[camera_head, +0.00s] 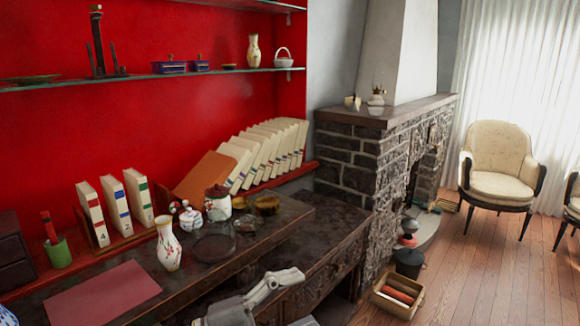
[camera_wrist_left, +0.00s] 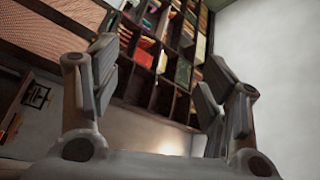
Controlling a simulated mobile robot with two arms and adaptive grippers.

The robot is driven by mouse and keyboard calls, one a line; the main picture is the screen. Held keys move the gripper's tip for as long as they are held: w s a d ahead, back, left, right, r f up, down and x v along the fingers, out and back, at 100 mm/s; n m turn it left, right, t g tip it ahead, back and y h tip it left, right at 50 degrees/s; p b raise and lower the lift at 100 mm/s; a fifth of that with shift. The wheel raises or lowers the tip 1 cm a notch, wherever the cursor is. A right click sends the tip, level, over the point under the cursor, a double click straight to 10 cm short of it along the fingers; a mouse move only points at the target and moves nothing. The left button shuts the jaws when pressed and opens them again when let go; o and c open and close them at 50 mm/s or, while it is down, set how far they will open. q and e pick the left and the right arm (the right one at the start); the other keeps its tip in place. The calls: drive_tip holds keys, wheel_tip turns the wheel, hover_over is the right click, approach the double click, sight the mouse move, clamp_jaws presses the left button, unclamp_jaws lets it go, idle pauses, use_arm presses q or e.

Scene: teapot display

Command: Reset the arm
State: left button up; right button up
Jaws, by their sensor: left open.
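My left gripper (camera_wrist_left: 158,85) fills the lower part of the left wrist view. Its two fingers stand well apart, with nothing between them. Behind them are a tilted bookshelf (camera_wrist_left: 165,45) and a pale wall (camera_wrist_left: 265,70). In the head view, grey metal parts of my own arm show at the bottom edge, in front of the dark desk (camera_head: 335,222). They touch nothing that I can make out. I cannot see a right gripper.
A flowered vase (camera_head: 168,245), a small white pot (camera_head: 190,220) and a red-lidded jar (camera_head: 217,204) stand on the raised ledge. Books (camera_head: 140,198) line the red wall. A stone fireplace (camera_head: 350,160) stands beyond.

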use_arm(q)
drive_tip(key=w+a+f+n+t+y, duration=0.1)
drive_tip(key=w+a+n+t+y, duration=0.1)
drive_tip(key=a+n+t+y, duration=0.5)
drive_tip(key=w+a+f+n+t+y, duration=0.1)
drive_tip(key=w+a+n+t+y, duration=0.25)
drive_tip(key=n+t, duration=0.45)
drive_tip(key=s+a+f+n+g+y, duration=0.3)
drive_tip(key=a+f+n+g+y, duration=0.15)
drive_tip(key=f, duration=0.25)
drive_tip(key=s+a+f+n+g+y, duration=0.3)
drive_tip(key=a+f+n+y, duration=0.15)
drive_tip(key=f, duration=0.25)
drive_tip(key=s+a+f+g, duration=0.1)
drive_tip(key=s+f+g, duration=0.5)
drive_tip(key=s, duration=0.5)
drive_tip(key=s+a+f+g, duration=0.1)
drive_tip(key=s+f+g, duration=0.3)
drive_tip(key=s+f, duration=0.5)
drive_tip(key=s+f+g, duration=0.1)
drive_tip(key=s+f, duration=0.1)
drive_tip(key=f, duration=1.1)
drive_tip(key=s+f+g, duration=0.1)
drive_tip(key=s+f, duration=0.1)
drive_tip(key=f, duration=1.1)
drive_tip(key=s+a+f+g, duration=0.1)
drive_tip(key=s+a+f, duration=0.2)
drive_tip(key=s+f, duration=1.2)
drive_tip(key=shift+s+f, duration=0.15)
drive_tip(key=shift+s, duration=0.35)
